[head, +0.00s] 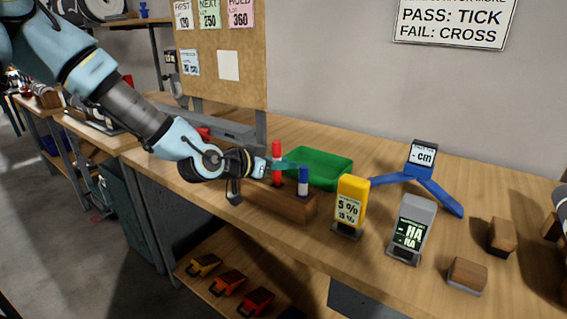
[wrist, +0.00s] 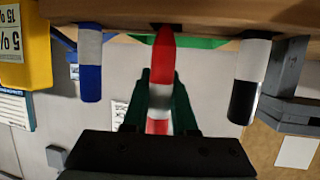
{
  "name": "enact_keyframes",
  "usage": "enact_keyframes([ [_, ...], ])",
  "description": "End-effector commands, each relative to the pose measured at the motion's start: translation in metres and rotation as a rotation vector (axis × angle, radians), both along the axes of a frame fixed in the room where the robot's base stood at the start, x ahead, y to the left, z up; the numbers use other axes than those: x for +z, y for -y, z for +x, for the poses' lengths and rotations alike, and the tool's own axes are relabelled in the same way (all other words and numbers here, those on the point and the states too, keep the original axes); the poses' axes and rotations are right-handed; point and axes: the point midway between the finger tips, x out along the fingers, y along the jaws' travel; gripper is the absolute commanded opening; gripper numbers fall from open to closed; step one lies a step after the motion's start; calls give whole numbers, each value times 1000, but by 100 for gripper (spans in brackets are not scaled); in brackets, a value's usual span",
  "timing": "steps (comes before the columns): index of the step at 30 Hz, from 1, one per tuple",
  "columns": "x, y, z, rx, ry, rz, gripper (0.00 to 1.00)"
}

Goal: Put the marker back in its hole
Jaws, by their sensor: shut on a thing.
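My gripper (head: 275,167) is shut on the red and white marker (head: 277,150), which stands roughly upright over the wooden block (head: 283,205). In the wrist view, where the block (wrist: 225,10) appears at the top, the fingers (wrist: 158,105) grip the marker's white band. The marker's red end (wrist: 163,48) is at a dark hole (wrist: 167,27) between two other markers; I cannot tell whether it has entered. The blue and white marker (head: 303,183) stands in the block. A black and white marker (wrist: 248,82) also stands in it, hidden in the head view.
A blue stand with a display (head: 421,160) is farther back.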

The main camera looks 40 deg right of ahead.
Motion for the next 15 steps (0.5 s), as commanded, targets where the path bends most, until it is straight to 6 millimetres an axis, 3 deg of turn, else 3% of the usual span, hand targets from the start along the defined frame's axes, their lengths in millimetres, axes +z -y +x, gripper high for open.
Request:
enact_keyframes([
  [15,-13,0,0,0,0,0,0],
])
